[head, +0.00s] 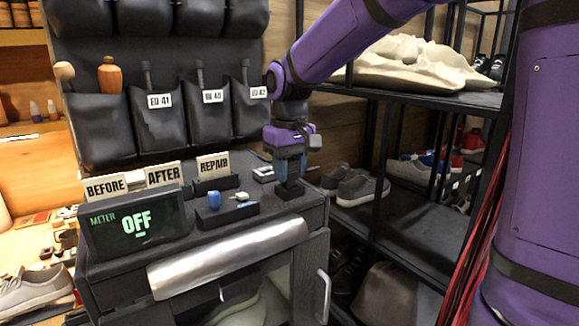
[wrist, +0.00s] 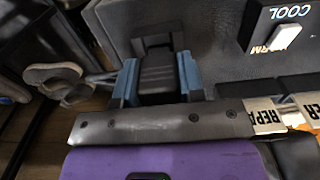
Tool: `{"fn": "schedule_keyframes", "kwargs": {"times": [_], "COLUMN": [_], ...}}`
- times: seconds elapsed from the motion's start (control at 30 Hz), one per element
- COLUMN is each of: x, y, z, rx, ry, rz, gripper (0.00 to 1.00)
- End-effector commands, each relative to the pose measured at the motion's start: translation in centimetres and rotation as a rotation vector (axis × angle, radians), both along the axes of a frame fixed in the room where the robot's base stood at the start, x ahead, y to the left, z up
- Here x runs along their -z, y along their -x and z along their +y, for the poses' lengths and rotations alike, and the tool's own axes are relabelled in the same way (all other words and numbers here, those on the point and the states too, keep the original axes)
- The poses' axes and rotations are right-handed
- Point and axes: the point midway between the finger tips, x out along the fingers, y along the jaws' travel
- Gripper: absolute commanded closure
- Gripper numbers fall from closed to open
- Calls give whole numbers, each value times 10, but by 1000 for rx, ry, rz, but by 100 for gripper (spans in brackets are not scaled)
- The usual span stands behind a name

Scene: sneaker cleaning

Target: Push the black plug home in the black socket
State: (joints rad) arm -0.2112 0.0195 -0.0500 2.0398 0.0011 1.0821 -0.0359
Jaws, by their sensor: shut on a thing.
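My gripper (head: 289,166) points down over the right end of the cabinet top, its blue fingers closed on a dark block. In the wrist view, the black plug (wrist: 158,76) sits between the two blue fingers of my gripper (wrist: 159,80). A black frame-like piece, which looks like the black socket (wrist: 157,41), shows just beyond the plug. In the head view, a black block (head: 289,190) sits on the cabinet top right below the fingers. I cannot tell how deep the plug sits in the socket.
Label cards (head: 213,166) stand behind. A COOL/WARM switch (wrist: 281,32) is close by. A shoe rack (head: 410,205) stands to the right.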

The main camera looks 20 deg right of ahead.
Motion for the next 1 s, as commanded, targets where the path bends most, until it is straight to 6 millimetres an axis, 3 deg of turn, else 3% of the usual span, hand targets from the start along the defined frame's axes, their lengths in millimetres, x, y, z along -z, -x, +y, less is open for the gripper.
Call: {"fn": "schedule_keyframes", "kwargs": {"times": [0.67,0.7,0.8,1.0], "x": [15,15,14,14], "y": [0,0,0,0], "z": [0,0,0,0], "rx": [0,0,0,0], "ry": [0,0,0,0], "rz": [1,0,0,0], "gripper": [85,57,34,34]}}
